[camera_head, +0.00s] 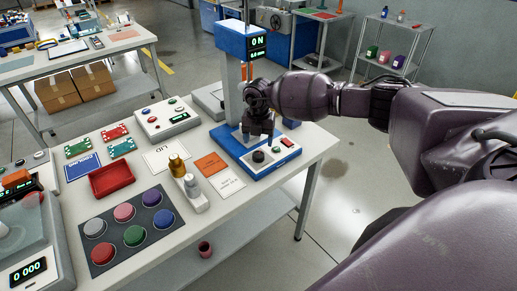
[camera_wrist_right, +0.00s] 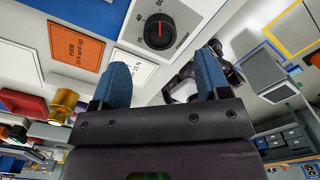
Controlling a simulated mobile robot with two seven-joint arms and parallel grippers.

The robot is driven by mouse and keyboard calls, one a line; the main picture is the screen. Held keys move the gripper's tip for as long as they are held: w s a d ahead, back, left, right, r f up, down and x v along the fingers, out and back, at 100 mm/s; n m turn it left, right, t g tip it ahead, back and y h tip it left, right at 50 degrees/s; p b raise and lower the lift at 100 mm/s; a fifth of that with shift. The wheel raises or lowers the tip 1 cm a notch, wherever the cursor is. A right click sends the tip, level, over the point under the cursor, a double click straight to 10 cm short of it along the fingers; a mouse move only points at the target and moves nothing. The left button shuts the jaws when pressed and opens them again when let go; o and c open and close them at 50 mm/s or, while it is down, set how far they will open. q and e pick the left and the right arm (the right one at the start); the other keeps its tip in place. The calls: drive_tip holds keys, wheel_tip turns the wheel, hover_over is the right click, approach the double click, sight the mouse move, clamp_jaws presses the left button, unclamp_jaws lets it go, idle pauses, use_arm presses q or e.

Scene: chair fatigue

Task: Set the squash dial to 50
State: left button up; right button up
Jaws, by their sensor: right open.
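The dark round dial (camera_head: 259,156) sits on the white panel of a blue-based machine (camera_head: 232,150) at the table's right end. In the right wrist view the dial (camera_wrist_right: 159,31) shows a red pointer line directed roughly toward the picture's top, with small numbers around it. Its exact setting is hard to read. My right gripper (camera_head: 258,139) is just above and behind the dial in the head view. Its two blue fingertips (camera_wrist_right: 165,80) are spread with nothing between them, and the dial lies beyond them, apparently untouched. My left gripper is out of view.
Beside the dial are a green button (camera_head: 275,149) and a red switch (camera_head: 287,142). The machine's column holds a display (camera_head: 258,47). The table edge is close.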

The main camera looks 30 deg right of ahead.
sight(259, 154)
drive_tip(key=shift+r, duration=2.2)
